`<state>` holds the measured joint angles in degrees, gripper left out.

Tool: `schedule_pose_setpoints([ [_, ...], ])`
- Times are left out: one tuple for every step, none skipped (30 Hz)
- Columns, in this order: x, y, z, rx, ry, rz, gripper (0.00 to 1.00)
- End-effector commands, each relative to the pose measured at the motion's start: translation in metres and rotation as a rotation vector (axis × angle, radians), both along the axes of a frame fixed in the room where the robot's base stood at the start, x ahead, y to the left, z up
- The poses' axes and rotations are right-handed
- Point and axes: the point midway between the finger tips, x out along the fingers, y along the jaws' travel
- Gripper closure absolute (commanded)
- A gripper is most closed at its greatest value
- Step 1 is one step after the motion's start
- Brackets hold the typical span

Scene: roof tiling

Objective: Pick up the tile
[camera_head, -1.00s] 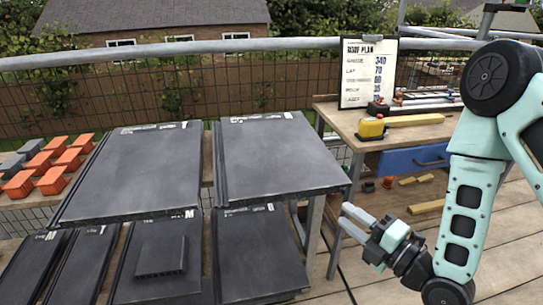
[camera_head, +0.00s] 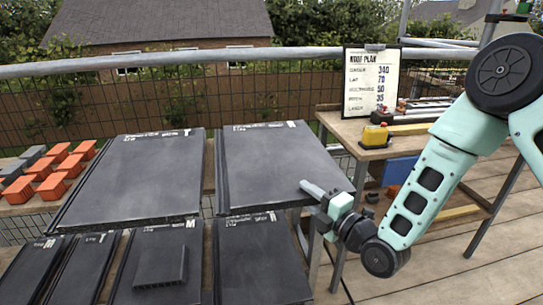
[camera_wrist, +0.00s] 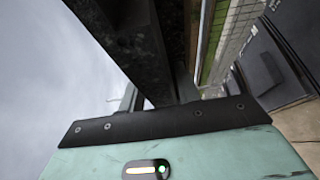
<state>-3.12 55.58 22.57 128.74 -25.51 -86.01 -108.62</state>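Large dark grey tiles lie on the stand. The upper right tile (camera_head: 275,160), with white markings along its far edge, is the one nearest my gripper; the upper left tile (camera_head: 135,175) lies beside it. My gripper (camera_head: 312,190) is at the right front corner of the upper right tile, with one pale finger reaching over its top. The other finger is mostly hidden in the head view. In the wrist view, a dark slab edge (camera_wrist: 125,35) runs down between the fingers (camera_wrist: 160,97), which look spread. The tile still rests flat.
Smaller dark tiles (camera_head: 250,260) lie in the lower row, one bearing a small dark block (camera_head: 161,268). Orange and grey blocks (camera_head: 55,175) sit at the left. A workbench (camera_head: 350,130) with a roof plan board (camera_head: 371,82) and yellow tool (camera_head: 375,136) stands behind my arm.

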Motion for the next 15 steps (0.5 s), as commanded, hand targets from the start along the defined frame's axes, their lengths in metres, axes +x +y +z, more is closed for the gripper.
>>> schedule_pose_setpoints([
  [0.0051,0.0042,0.0007,0.001,-0.001,0.0,0.67],
  [0.0069,0.0061,0.0007,0.001,-0.001,0.0,0.67],
  [0.0089,0.0079,0.0007,0.001,-0.001,0.0,0.67],
  [0.0101,0.0088,0.0006,0.0,0.0,0.0,0.67],
  [0.0109,0.0094,0.0006,0.0,0.0,0.0,0.67],
  [0.0113,0.0098,0.0007,0.0,0.0,-0.001,0.67],
  [0.0114,0.0099,0.0006,0.0,0.0,-0.001,0.67],
  [0.0113,0.0098,0.0006,-0.001,0.001,-0.001,0.67],
  [0.0113,0.0098,0.0006,-0.001,0.001,0.0,0.67],
  [0.0112,0.0098,0.0006,-0.001,0.001,0.0,0.67],
  [0.0111,0.0098,0.0006,-0.001,0.001,0.0,0.67],
  [0.0111,0.0098,0.0006,0.0,0.0,0.0,0.76],
  [0.011,0.0097,0.0006,0.0,0.0,0.0,0.84],
  [0.011,0.0097,0.0006,0.0,0.0,0.0,0.92],
  [0.011,0.0096,0.0006,0.0,0.0,0.0,1.0],
])
